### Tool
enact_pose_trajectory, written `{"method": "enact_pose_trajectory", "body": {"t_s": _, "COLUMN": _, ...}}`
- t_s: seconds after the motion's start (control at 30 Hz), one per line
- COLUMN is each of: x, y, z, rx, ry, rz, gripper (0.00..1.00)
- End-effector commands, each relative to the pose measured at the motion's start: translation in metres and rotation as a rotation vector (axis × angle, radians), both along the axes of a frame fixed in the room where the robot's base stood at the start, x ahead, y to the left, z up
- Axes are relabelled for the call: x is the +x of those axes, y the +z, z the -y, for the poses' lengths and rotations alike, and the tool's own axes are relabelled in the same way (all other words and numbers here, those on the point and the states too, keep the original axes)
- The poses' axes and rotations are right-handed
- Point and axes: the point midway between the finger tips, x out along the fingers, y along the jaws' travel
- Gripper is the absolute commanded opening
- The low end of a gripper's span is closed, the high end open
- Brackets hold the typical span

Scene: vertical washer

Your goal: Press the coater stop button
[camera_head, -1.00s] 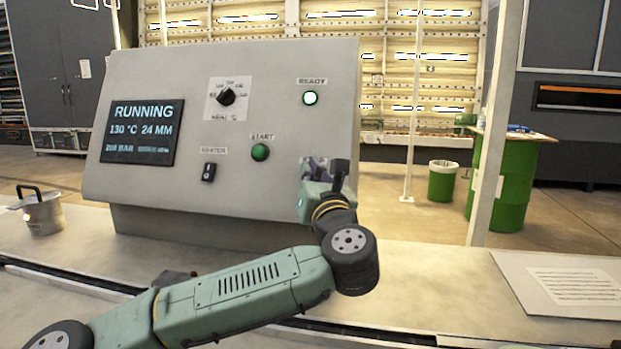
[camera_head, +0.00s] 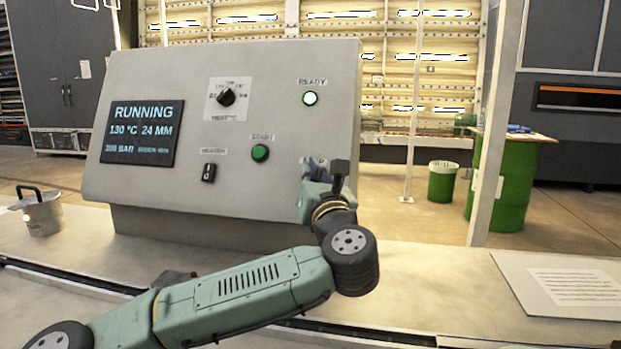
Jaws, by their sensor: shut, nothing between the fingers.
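The grey control panel (camera_head: 150,75) stands on the bench, with a screen (camera_head: 141,132) reading RUNNING, 130 °C, 24 MM. A green START button (camera_head: 260,152) and a lit READY lamp (camera_head: 310,98) are on its face. A label (camera_head: 320,161), only partly visible, sits right of START. My gripper (camera_head: 308,168) is shut and empty at the panel's lower right, in front of the spot below that label. The stop button itself is hidden behind my gripper and wrist. I cannot tell whether the fingertips touch it.
A black rotary knob (camera_head: 227,97) and a black rocker switch (camera_head: 208,172) are left of START. A metal pot (camera_head: 42,216) stands left on the bench. A paper sheet (camera_head: 572,287) lies at right. A white post (camera_head: 489,150) rises behind the bench.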

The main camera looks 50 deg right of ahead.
Motion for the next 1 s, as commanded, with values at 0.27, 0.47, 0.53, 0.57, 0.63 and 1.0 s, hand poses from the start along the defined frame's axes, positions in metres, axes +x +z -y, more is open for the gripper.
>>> {"method": "enact_pose_trajectory", "body": {"t_s": 0.27, "x": 0.0027, "y": -0.0034, "z": 0.0051, "rx": 0.0, "ry": 0.0, "rz": 0.0, "gripper": 0.0}}
{"method": "enact_pose_trajectory", "body": {"t_s": 0.47, "x": 0.0034, "y": -0.0037, "z": 0.007, "rx": 0.0, "ry": -0.001, "rz": 0.0, "gripper": 0.0}}
{"method": "enact_pose_trajectory", "body": {"t_s": 0.53, "x": 0.0034, "y": -0.0037, "z": 0.007, "rx": 0.0, "ry": -0.001, "rz": 0.0, "gripper": 0.0}}
{"method": "enact_pose_trajectory", "body": {"t_s": 0.57, "x": 0.0034, "y": -0.0037, "z": 0.007, "rx": 0.0, "ry": 0.0, "rz": 0.0, "gripper": 0.0}}
{"method": "enact_pose_trajectory", "body": {"t_s": 0.63, "x": 0.0034, "y": -0.0037, "z": 0.007, "rx": 0.0, "ry": 0.0, "rz": 0.0, "gripper": 0.0}}
{"method": "enact_pose_trajectory", "body": {"t_s": 1.0, "x": 0.0047, "y": -0.0056, "z": 0.0096, "rx": 0.0, "ry": 0.0, "rz": 0.0, "gripper": 0.0}}
